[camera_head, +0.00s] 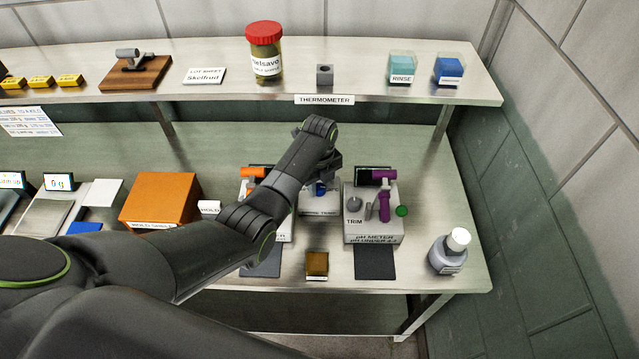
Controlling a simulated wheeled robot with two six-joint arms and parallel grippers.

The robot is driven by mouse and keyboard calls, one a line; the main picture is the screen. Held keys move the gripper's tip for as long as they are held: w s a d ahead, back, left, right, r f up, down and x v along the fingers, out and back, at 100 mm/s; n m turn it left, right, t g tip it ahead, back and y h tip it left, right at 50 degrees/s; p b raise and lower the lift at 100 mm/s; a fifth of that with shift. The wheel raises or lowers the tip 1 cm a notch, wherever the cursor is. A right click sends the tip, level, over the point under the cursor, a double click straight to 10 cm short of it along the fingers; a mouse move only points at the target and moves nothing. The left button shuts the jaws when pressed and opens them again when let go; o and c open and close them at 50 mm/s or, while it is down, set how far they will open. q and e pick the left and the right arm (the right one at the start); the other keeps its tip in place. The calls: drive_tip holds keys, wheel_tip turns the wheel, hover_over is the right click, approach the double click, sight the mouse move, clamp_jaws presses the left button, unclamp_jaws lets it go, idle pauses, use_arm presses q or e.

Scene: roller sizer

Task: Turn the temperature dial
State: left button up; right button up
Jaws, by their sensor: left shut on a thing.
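My left gripper (322,178) reaches over the bench from the left and points down at a small white unit (318,211) in the middle. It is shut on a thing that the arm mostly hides. A small blue part (320,189) shows just below the fingers, and I cannot tell whether it is the temperature dial. To the right, a white pH meter (372,232) has a grey knob (354,204) beside the word TRIM and a purple holder (383,205). Another unit with an orange holder (252,173) is partly behind my arm. My right gripper is not in view.
An orange box (160,199) stands left of the units. A white-capped bottle (450,252) stands at the bench's right edge. A brown container (317,264) and dark mat (375,263) lie in front. The shelf (360,83) above holds a red-lidded jar (265,55).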

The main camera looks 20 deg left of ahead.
use_arm(q)
drive_tip(key=n+p, duration=0.2)
drive_tip(key=n, duration=0.1)
drive_tip(key=shift+r+n, duration=0.15)
drive_tip(key=shift+n, duration=0.25)
drive_tip(key=shift+n+p, duration=0.4)
drive_tip(key=shift+n, duration=0.5)
drive_tip(key=n, duration=0.2)
drive_tip(key=shift+n, duration=0.3)
drive_tip(key=n, duration=1.1)
drive_tip(key=shift+n, duration=0.3)
drive_tip(key=shift+w, duration=0.1)
drive_tip(key=o, duration=1)
